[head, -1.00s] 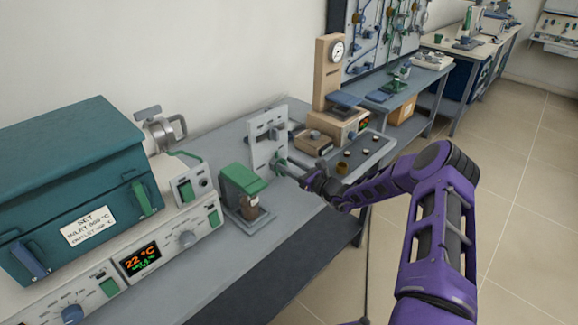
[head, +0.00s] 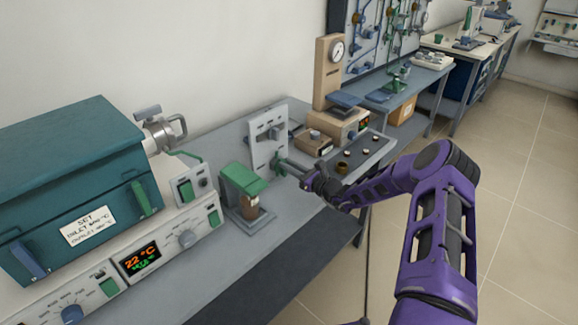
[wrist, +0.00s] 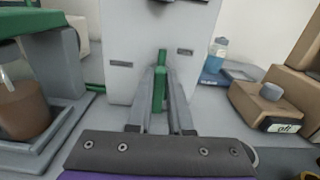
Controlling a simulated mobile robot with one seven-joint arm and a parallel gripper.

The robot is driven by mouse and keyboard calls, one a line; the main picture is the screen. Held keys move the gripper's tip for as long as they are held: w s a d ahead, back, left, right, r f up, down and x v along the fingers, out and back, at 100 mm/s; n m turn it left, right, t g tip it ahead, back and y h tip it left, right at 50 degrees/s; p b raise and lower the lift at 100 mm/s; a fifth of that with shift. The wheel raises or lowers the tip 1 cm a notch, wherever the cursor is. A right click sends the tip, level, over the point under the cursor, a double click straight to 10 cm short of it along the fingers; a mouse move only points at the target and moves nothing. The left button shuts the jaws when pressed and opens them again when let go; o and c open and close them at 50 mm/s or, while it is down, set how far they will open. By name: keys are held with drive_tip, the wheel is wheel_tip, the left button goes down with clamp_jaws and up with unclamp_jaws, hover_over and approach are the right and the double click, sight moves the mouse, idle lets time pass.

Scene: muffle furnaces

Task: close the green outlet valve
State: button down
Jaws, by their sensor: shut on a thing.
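The green outlet valve handle shows in the wrist view (wrist: 159,82) as a narrow upright green bar in front of a light grey panel (wrist: 125,55). In the head view the panel (head: 262,152) stands upright on the bench, with the green handle (head: 279,160) low on its front right. My gripper (head: 292,168) reaches it from the right. In the wrist view my gripper's two fingers (wrist: 161,92) are closed on either side of the handle. The fingers hide part of it, and I cannot tell the valve's exact angle.
A green-topped stand (head: 243,180) with a brown cup (head: 250,206) is close left of the panel. A teal furnace (head: 70,185) is further left. A beige gauge column (head: 328,75) and a grey tray (head: 372,150) with small items are to the right.

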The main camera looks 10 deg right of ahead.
sight(276, 170)
drive_tip(key=n, duration=0.1)
drive_tip(key=n+b, duration=0.1)
drive_tip(key=n, duration=0.2)
drive_tip(key=shift+s+a+f+n, duration=0.25)
drive_tip(key=shift+s+a+n, duration=0.05)
drive_tip(key=shift+a, duration=0.1)
drive_tip(key=n+b, duration=0.2)
drive_tip(key=n, duration=0.1)
drive_tip(key=n+b, duration=0.1)
drive_tip(key=shift+s+a+f, duration=0.25)
drive_tip(key=shift+a+f, duration=0.05)
drive_tip(key=shift+f, duration=0.1)
drive_tip(key=n+b, duration=0.2)
drive_tip(key=n, duration=0.1)
drive_tip(key=n+b, duration=0.1)
drive_tip(key=n, duration=0.1)
drive_tip(key=shift+s+a+f, duration=0.15)
drive_tip(key=shift+a+f, duration=0.1)
drive_tip(key=shift+f, duration=0.15)
drive_tip(key=shift+f+n+b, duration=0.25)
drive_tip(key=shift+n+b, duration=0.15)
drive_tip(key=shift+n, duration=1.4)
drive_tip(key=c, duration=0.8)
unclamp_jaws()
drive_tip(key=p+v, duration=0.1)
drive_tip(key=v, duration=1.6)
drive_tip(key=shift+s+d, duration=0.1)
drive_tip(key=shift+s, duration=0.1)
